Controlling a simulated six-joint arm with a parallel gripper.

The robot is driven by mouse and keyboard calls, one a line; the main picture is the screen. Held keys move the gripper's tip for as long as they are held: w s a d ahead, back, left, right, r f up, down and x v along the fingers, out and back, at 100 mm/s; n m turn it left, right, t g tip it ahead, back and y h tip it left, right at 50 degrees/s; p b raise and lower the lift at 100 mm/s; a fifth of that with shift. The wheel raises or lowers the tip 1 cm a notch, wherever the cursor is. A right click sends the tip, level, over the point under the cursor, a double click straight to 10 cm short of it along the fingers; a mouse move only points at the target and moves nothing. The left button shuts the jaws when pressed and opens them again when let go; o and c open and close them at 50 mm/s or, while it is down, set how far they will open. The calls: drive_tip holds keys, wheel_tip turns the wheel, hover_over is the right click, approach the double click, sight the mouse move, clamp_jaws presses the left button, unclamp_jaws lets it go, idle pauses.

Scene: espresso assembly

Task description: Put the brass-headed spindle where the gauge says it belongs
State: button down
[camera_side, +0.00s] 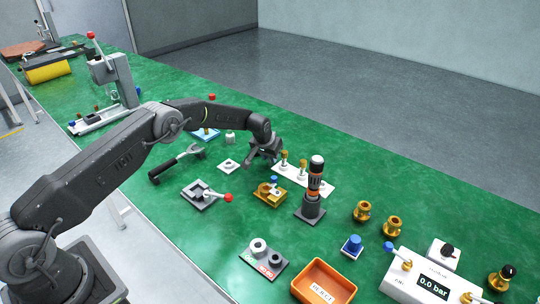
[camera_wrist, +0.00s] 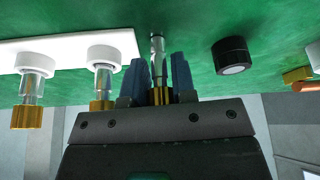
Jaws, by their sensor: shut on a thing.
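My gripper (camera_side: 262,152) is over the left end of the white rack (camera_side: 322,189) in the side view. In the wrist view, my gripper's blue fingers (camera_wrist: 158,82) are shut on the brass-headed spindle (camera_wrist: 158,96), with its silver shaft pointing toward the table. The shaft tip shows against green, beside the rack's end. Two other brass-headed spindles (camera_wrist: 103,88) (camera_wrist: 31,100) stand in the rack. A grey block with green and red labels (camera_side: 264,259) and two round sockets, which looks like the gauge, sits near the front; its lettering is hard to read.
An orange bin (camera_side: 324,268) with a lettered label is at the front. A white box with a "0.0 bar" display (camera_side: 433,287) is at the front right. A black-and-orange tool (camera_side: 316,178) stands upright right of the rack. Brass fittings (camera_side: 362,211) lie further right.

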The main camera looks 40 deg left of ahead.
drive_tip(key=shift+r, duration=0.55)
drive_tip(key=r, duration=0.2)
drive_tip(key=a+r, duration=0.1)
drive_tip(key=r, duration=0.1)
drive_tip(key=shift+s+a, duration=0.1)
drive_tip(key=shift+s, duration=0.2)
drive_tip(key=s+a+r, duration=0.6)
drive_tip(key=a, duration=0.2)
drive_tip(key=m+g+h, duration=0.4)
drive_tip(key=m+g, duration=0.4)
drive_tip(key=m, duration=2)
hover_over(325, 301)
drive_tip(key=w+a, duration=0.1)
drive_tip(key=a, duration=0.1)
wheel_tip(325, 301, down, 6)
drive_tip(key=shift+w+f, duration=0.1)
drive_tip(key=shift+d+f, duration=0.3)
drive_tip(key=shift+f, duration=1.8)
